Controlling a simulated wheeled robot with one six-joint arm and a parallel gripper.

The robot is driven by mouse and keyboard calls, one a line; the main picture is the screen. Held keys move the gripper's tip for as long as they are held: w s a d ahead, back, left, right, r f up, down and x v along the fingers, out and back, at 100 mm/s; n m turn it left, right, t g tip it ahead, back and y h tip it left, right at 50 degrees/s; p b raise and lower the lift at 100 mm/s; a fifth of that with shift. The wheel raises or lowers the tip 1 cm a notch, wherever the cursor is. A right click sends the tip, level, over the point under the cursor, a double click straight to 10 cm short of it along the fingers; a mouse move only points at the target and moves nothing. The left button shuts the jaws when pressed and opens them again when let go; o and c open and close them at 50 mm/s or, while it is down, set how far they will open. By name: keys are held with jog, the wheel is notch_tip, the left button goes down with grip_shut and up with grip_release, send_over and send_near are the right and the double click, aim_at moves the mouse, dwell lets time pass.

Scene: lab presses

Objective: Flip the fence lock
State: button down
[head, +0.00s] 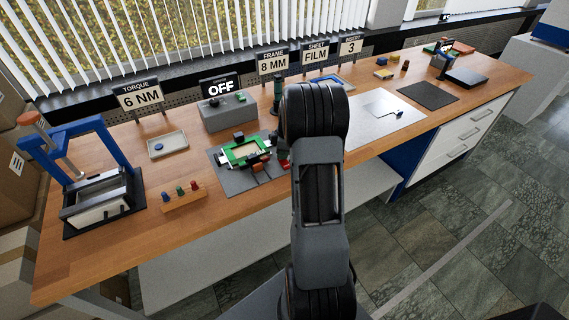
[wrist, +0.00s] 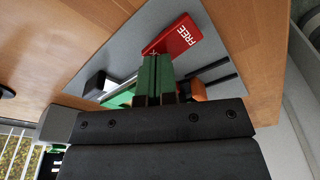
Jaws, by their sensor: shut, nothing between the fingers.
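The fence lock appears to be the red block marked "FREE" (wrist: 180,36) in the wrist view, on a grey plate (wrist: 205,62). My gripper (wrist: 156,60) is shut and empty, its green fingertips right at the block's near-left edge. I cannot tell whether they touch it. In the head view, the fixture with a green frame (head: 236,150) and orange clamps sits on the grey plate (head: 232,185) mid-bench. A small red part (head: 283,163) shows beside my arm, which hides most of my gripper there.
A blue press (head: 97,140) stands at the left. Near it are a peg holder (head: 183,198) with several coloured pegs and a shallow tray (head: 167,145). A grey box with an "OFF" display (head: 222,88) is behind the fixture. A pale sheet (head: 375,122) lies to the right.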

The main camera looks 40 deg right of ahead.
jog(key=shift+f+b, duration=0.35)
jog(key=shift+f, duration=0.1)
dwell(0.3)
jog(key=shift+r+p, duration=2.1)
jog(key=shift+r, duration=1.45)
